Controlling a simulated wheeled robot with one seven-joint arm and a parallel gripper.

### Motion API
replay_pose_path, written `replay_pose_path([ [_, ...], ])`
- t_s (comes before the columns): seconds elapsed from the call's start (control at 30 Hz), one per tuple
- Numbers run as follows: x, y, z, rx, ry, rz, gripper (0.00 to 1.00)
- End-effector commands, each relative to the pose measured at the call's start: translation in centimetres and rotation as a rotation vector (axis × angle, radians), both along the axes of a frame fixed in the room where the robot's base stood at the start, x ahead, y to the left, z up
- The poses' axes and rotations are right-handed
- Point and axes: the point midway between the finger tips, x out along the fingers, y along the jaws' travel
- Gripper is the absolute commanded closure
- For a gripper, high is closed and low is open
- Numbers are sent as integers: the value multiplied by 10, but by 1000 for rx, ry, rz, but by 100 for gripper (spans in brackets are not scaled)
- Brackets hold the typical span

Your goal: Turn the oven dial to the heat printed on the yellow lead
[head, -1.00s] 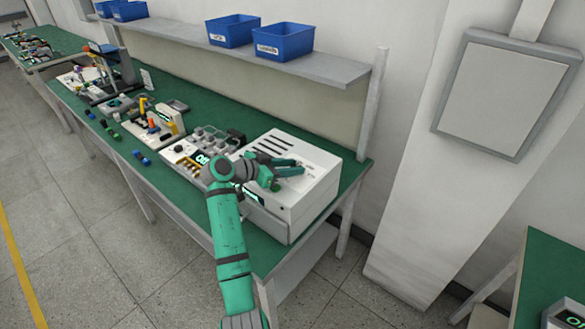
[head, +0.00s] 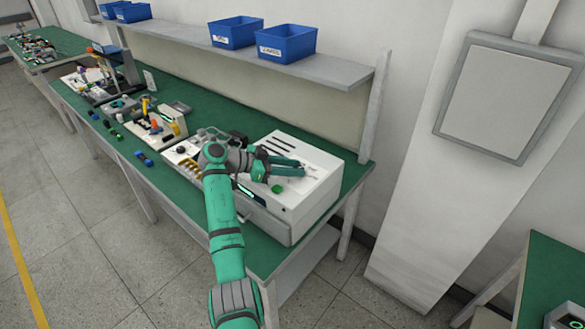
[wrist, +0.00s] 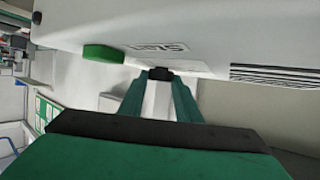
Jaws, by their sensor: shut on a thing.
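The white oven (head: 300,205) stands at the near right end of the green bench. My gripper (head: 302,169) reaches across its top from the left. In the wrist view, its two green fingers close around a small dark dial (wrist: 160,73) against the oven's white face. In the head view the fingers hide the dial, and its setting cannot be read. A green button (head: 277,188) sits near the fingers, and it also shows in the wrist view (wrist: 103,53). I cannot make out the yellow lead or its printed heat.
Left of the oven is a unit with yellow parts (head: 189,168), partly behind my arm. More small fixtures and a yellow-handled item (head: 146,105) stand further along the bench. Blue bins (head: 287,42) sit on the shelf (head: 320,69) above. The floor in front is clear.

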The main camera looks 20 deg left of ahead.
Motion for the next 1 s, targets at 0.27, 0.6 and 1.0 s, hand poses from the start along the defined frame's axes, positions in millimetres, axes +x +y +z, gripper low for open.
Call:
replay_pose_path([
  [0.27,0,-1,-4,1,7,0,51],
  [0.6,-2,3,0,1,2,2,51],
  [1.0,-39,52,26,1,2,3,51],
])
